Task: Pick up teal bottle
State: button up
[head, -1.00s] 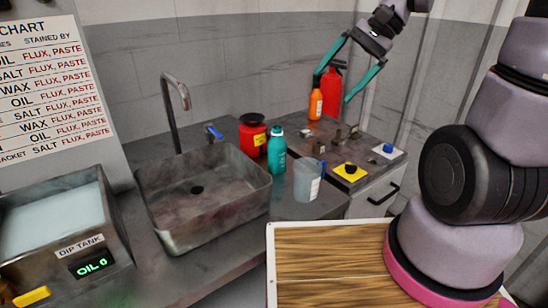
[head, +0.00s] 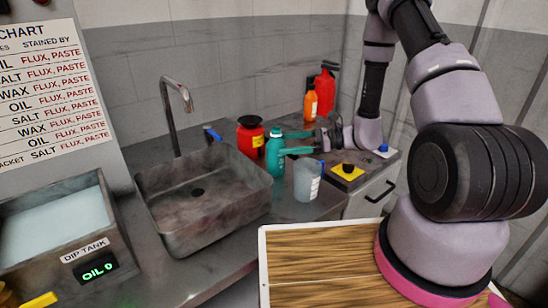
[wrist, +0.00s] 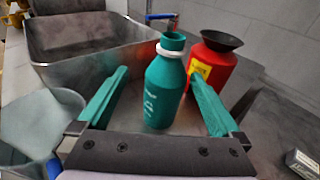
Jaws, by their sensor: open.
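The teal bottle (head: 275,155) stands upright on the counter to the right of the sink. In the wrist view the teal bottle (wrist: 165,85) has a white ring at its neck and stands between the two teal fingers. My gripper (wrist: 158,95) is open, with one finger on each side of the bottle and a gap showing on both sides. In the head view my gripper (head: 290,143) reaches in low from the right, its fingers at the bottle. Part of the bottle's far side is hidden.
A red container with a black funnel top (head: 250,136) stands close behind the bottle. A translucent jug (head: 306,181) stands close in front. The metal sink (head: 212,222) is left. An orange bottle (head: 310,104) and red extinguisher (head: 325,90) stand behind.

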aim_at(268, 146)
jog(key=shift+w+a+f+m, duration=0.15)
jog(key=shift+f+m, duration=0.15)
jog(key=shift+f, duration=0.4)
jog(key=x, duration=0.4)
jog(key=w+x, duration=0.1)
jog(key=x, duration=0.2)
jog(key=c, duration=1.5)
jog(key=shift+r, duration=0.1)
notch_tip(268, 146, up, 9)
jog(key=shift+r+t, duration=0.25)
jog(key=shift+t, duration=0.05)
jog(key=shift+r, duration=0.1)
